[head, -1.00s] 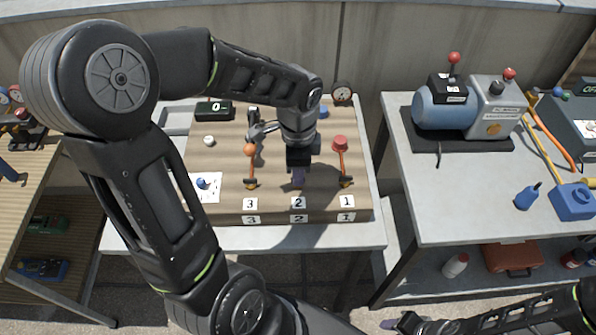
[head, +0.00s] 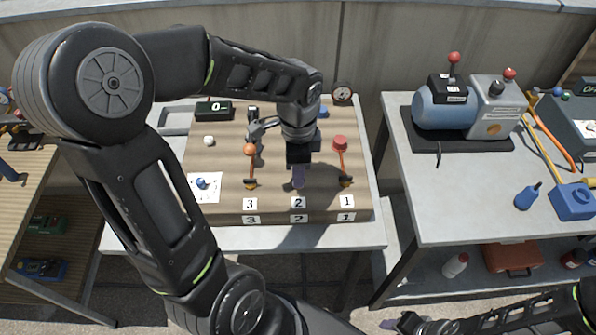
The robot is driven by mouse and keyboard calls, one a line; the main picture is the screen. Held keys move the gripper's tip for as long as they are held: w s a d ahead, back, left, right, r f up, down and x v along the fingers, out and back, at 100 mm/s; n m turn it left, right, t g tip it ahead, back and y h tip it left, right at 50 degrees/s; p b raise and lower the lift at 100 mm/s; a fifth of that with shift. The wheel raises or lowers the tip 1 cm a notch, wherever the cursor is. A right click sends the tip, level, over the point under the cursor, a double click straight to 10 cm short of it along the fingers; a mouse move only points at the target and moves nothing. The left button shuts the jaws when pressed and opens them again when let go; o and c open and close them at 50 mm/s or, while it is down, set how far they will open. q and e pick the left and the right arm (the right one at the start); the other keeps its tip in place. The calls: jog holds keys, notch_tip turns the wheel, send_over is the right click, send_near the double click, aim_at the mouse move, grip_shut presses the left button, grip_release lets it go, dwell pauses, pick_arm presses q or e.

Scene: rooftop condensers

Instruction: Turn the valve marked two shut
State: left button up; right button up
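Three valve positions stand on a brown board (head: 226,178), with number plates 3, 2 and 1 from left to right. My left gripper (head: 298,182) points down just behind the plate marked two (head: 298,203), at the place of that valve. The gripper and wrist hide the valve marked two, and I cannot tell whether the fingers are open or shut on it. The valve marked three (head: 250,168) has an orange knob, and the valve marked one (head: 342,162) has a red knob. My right gripper (head: 392,325) is low at the bottom edge, its fingertips small and unclear.
A round gauge (head: 342,92) and a dark display box (head: 214,110) stand at the back of the board. A white ball and a card with a blue knob (head: 204,186) lie at left. The right bench (head: 455,190) carries a blue pump (head: 440,110).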

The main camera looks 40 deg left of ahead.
pick_arm(q)
notch_tip(320, 180, up, 7)
jog(key=shift+f, duration=0.1)
dwell(0.7)
